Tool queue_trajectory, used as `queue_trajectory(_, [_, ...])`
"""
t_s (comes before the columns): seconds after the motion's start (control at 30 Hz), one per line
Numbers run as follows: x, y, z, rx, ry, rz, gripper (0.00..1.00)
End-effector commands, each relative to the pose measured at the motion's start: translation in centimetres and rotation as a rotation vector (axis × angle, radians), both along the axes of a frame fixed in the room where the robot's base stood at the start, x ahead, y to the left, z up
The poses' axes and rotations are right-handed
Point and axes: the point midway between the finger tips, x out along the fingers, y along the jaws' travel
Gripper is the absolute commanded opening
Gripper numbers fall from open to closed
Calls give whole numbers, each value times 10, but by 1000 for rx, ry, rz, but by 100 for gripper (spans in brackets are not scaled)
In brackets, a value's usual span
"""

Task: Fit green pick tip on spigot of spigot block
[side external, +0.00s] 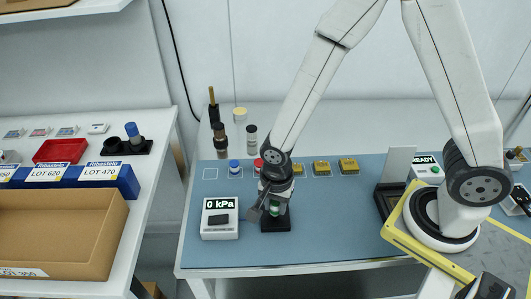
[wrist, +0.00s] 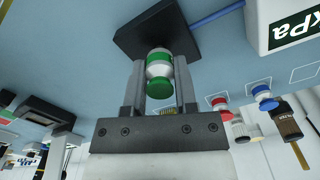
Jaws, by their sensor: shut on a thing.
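The green pick tip (wrist: 159,70), white with green bands, stands between the two fingers of my gripper (wrist: 158,78) in the wrist view. In the side view my gripper (side external: 274,207) points down, with the green tip (side external: 275,211) low between its fingers. The black spigot block (side external: 276,225) sits on the blue mat directly below; its square base (wrist: 128,38) shows beyond the tip in the wrist view. The tip lines up with the block and is at or very close to it. The spigot is hidden, so I cannot tell how far the tip is seated.
A gauge (side external: 220,218) reading 0 kPa stands just left of the block. Blue (side external: 234,167) and red (side external: 258,163) tips and several yellow pieces (side external: 321,168) line the mat's back. A READY box (side external: 425,168) is at right. The mat's front is clear.

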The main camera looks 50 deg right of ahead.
Motion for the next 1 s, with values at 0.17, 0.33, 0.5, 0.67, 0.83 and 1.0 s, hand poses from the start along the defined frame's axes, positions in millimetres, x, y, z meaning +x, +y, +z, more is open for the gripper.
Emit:
queue_trajectory(0.17, [0, 0, -3, 0, 0, 0, 0])
queue_trajectory(0.33, [0, 0, -6, 0, 0, 0, 0])
queue_trajectory(0.5, [0, 0, -9, 0, 1, 0, 0])
queue_trajectory(0.67, [0, 0, -12, 0, 0, 0, 0])
queue_trajectory(0.83, [0, 0, -14, 0, -1, 0, 51])
queue_trajectory(1.0, [0, 0, -14, 0, -1, 0, 77])
